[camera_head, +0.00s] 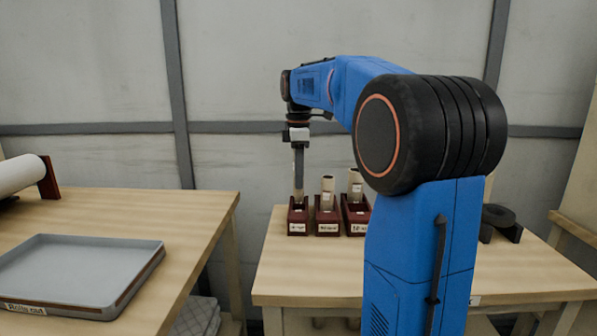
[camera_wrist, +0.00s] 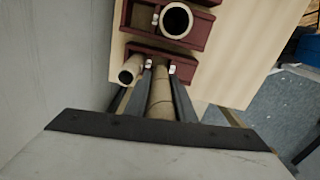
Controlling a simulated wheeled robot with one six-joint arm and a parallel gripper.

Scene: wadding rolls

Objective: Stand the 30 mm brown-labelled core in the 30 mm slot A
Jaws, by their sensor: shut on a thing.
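My gripper (camera_head: 299,178) points straight down over the leftmost dark red slot block (camera_head: 297,228) on the far table. It is shut on a tan core (camera_head: 299,194), which also shows between the two dark fingers in the wrist view (camera_wrist: 161,92). The core looks upright. Its lower end meets the block in the head view, but I cannot tell whether it is seated. No brown label can be made out. The block's white tag is too small to read. In the wrist view another narrow tube (camera_wrist: 131,69) stands just left of the fingers.
To the right stand a middle block (camera_head: 327,228) and a right block (camera_head: 357,228), each with cores standing in it. A grey tray (camera_head: 80,270) and a white roll (camera_head: 20,175) are on the left table.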

